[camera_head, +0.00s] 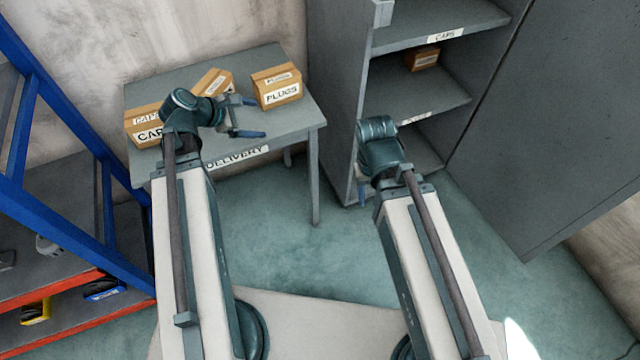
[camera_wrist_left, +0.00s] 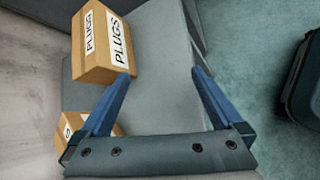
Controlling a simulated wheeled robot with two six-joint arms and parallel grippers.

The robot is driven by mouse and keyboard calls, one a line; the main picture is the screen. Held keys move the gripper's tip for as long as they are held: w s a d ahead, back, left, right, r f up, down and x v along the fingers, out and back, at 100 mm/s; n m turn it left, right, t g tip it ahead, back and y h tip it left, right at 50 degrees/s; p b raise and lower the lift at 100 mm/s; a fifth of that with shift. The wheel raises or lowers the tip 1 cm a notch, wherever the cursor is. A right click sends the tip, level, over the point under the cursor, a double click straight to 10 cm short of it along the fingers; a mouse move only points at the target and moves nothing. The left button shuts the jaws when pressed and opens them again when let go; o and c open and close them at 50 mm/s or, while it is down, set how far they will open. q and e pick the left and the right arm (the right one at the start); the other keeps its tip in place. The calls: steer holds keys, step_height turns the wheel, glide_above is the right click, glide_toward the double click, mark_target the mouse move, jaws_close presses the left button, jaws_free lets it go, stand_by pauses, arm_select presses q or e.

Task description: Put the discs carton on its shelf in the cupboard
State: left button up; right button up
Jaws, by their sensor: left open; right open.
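Three cartons stand on the delivery table (camera_head: 245,60). The middle carton (camera_head: 217,80) is partly hidden behind my left wrist and its label is unreadable, so I cannot confirm it is the discs carton. A partly hidden carton (camera_wrist_left: 72,124) shows at the lower left of the left wrist view. My left gripper (camera_head: 252,117) is open and empty above the table, near the plugs carton (camera_head: 277,86); its fingers (camera_wrist_left: 160,75) point towards the table top in the wrist view. My right gripper (camera_head: 361,190) is mostly hidden behind its arm, before the grey cupboard (camera_head: 336,80).
A caps carton (camera_head: 143,124) stands at the table's left end. A small carton (camera_head: 422,58) sits on a cupboard shelf (camera_head: 400,95) below the shelf labelled CAPS; that lower shelf's label is unreadable. A blue rack (camera_head: 70,105) stands at the left. Floor between table and cupboard is clear.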

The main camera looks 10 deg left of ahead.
arm_select(q)
steer(key=s+d+f+m+g+y, duration=0.3)
steer(key=s+d+m, duration=0.4)
steer(key=d+m, duration=0.3)
steer(key=s+d+f+m+g+y, duration=0.4)
steer(key=s+d+m, duration=0.3)
steer(key=m, duration=0.8)
steer(key=d, duration=0.3)
steer(key=shift+s+d+g, duration=0.35)
steer(key=shift+s+g, duration=0.05)
steer(key=shift+r, duration=0.1)
